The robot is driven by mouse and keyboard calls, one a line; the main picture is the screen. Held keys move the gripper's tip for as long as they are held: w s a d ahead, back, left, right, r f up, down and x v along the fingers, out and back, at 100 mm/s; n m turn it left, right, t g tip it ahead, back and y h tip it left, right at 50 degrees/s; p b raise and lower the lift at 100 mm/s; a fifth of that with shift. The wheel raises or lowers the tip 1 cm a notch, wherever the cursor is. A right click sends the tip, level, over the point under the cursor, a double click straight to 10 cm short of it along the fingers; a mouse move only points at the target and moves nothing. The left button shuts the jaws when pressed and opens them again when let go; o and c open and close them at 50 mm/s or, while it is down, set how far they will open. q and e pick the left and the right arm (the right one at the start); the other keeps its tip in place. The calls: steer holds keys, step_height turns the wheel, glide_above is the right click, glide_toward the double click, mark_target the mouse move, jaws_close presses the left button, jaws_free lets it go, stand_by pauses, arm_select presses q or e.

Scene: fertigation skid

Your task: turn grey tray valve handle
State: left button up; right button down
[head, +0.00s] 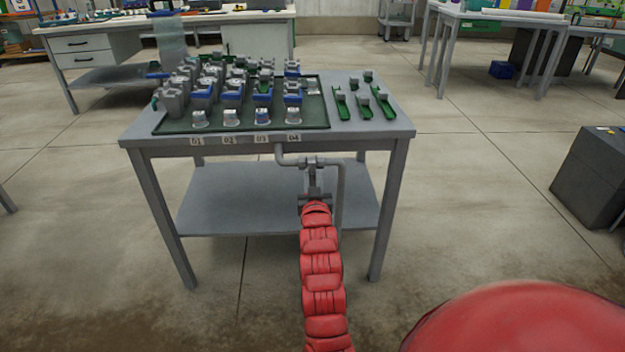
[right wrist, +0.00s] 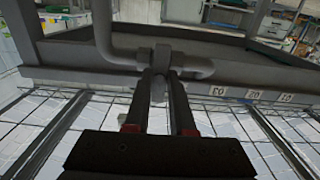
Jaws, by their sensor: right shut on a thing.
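A grey pipe (head: 342,200) with a grey valve (head: 310,161) hangs under the front edge of the grey table. The valve body also shows in the right wrist view (right wrist: 162,54), with the pipe (right wrist: 124,55) on its left. My right gripper (head: 316,182) reaches the valve from the front, below the tabletop. In the right wrist view its two dark fingers (right wrist: 159,88) are shut on the grey valve handle (right wrist: 158,92), which shows as a narrow strip between them. The fingers hide most of the handle, so its exact angle is unclear. My left gripper is not in view.
The grey table (head: 400,130) carries a dark green tray (head: 322,110) with several blue and grey fittings. Several green parts (head: 364,108) lie right of it. A lower shelf (head: 235,205) is bare. A dark grey box (head: 592,170) stands at the right; floor between is clear.

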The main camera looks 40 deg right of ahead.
steer(key=shift+f, duration=0.1)
steer(key=c, duration=0.8)
jaws_free()
steer(key=shift+o, duration=0.2)
steer(key=p+v, duration=0.6)
steer(key=v, duration=1.1)
steer(key=shift+s, duration=0.25)
